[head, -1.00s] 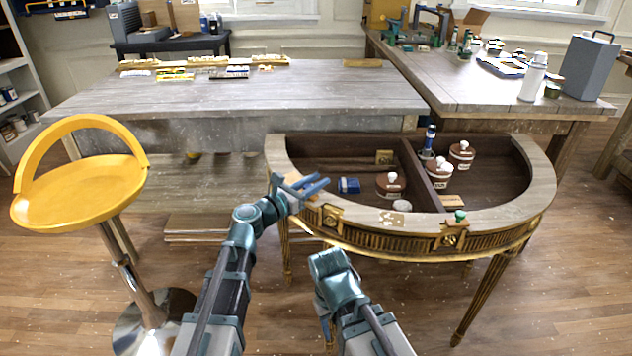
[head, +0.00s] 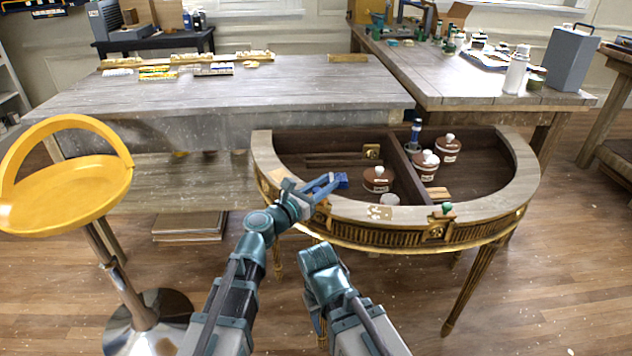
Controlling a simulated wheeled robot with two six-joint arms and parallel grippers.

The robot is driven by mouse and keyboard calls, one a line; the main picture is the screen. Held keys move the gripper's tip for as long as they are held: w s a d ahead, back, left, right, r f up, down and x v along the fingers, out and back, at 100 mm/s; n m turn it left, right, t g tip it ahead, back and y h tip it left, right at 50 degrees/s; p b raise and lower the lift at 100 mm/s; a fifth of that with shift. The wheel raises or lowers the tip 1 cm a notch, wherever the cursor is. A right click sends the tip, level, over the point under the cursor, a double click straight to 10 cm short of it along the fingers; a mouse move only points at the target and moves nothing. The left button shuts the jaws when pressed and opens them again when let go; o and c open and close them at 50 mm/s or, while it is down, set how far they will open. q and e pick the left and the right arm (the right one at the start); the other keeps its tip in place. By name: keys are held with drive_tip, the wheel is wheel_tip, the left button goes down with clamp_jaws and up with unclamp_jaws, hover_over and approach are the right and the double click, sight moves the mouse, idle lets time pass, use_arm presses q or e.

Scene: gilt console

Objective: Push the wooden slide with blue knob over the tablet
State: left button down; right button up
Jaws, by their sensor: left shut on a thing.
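My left gripper (head: 322,188) is over the front left rim of the half-round gilt console (head: 335,207). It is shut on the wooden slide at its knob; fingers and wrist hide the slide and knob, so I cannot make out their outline. A pale patterned patch (head: 381,212), perhaps the tablet, lies on the front rim to the right of the gripper, apart from it and uncovered. My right gripper (head: 320,256) hangs low in front of the console, empty-looking, its fingers hidden.
A green knob (head: 447,207) sits on the rim further right. Inside the console are a blue box (head: 341,181), brown lidded jars (head: 377,180) and a divider. A yellow stool (head: 70,185) stands left; a grey workbench (head: 230,90) stands behind.

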use_arm(q)
drive_tip(key=shift+s+d, duration=0.15)
drive_tip(key=c, duration=0.6)
unclamp_jaws()
drive_tip(key=shift+d, duration=0.1)
